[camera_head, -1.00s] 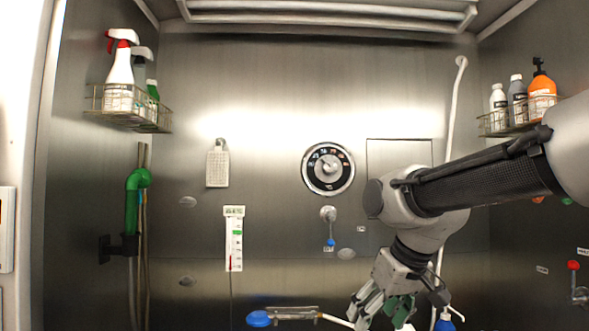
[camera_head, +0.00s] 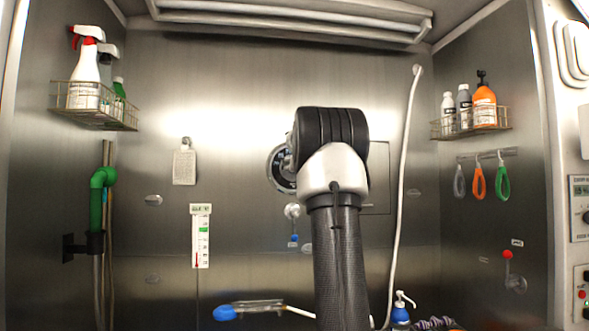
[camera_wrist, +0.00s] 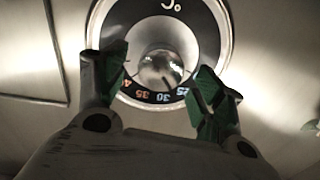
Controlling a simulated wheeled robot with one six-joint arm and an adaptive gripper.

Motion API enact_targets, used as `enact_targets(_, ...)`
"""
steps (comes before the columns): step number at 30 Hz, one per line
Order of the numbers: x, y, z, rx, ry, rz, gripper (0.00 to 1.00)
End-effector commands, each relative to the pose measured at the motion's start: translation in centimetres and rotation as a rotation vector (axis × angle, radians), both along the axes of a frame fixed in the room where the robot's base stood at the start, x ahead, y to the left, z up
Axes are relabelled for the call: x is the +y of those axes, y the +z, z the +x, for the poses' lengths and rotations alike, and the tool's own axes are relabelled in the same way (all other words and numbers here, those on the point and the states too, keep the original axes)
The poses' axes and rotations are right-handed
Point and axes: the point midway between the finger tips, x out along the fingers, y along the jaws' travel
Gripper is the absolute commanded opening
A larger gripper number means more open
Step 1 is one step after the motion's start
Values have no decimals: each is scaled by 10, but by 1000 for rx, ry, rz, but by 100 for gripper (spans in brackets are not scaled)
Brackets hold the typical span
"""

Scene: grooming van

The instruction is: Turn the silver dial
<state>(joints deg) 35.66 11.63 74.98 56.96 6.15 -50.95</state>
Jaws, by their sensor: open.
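The silver dial (camera_wrist: 160,70) is a round metal knob inside a black ring with numbers, set in a silver rim on the back wall. In the wrist view it sits between and beyond the two green-padded fingers of my gripper (camera_wrist: 165,95). The fingers are open, one on each side of the knob, with a gap showing around it; I cannot tell how far in front of it they are. In the head view my arm covers most of the dial, and only the left part of its ring (camera_head: 278,170) shows. My gripper is hidden there.
A rectangular panel (camera_head: 376,190) lies right of the dial. A small blue-tipped valve (camera_head: 293,215) is below it. A white hose (camera_head: 402,190) hangs at the right. Wire shelves with bottles are on the left (camera_head: 95,112) and right (camera_head: 470,128) walls. A thermometer (camera_head: 201,236) hangs at left.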

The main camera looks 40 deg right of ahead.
Motion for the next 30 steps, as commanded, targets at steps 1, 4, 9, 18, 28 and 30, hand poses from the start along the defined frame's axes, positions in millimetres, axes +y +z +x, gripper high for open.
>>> enact_targets(1,-3,-1,8,2,2,-1,69)
enact_targets(4,-9,0,17,1,2,0,69)
enact_targets(9,-13,1,25,-1,2,-1,69)
enact_targets(18,-14,0,25,0,2,0,58)
enact_targets(28,-13,0,25,-1,2,1,23)
enact_targets(30,-14,0,25,-3,2,5,23)
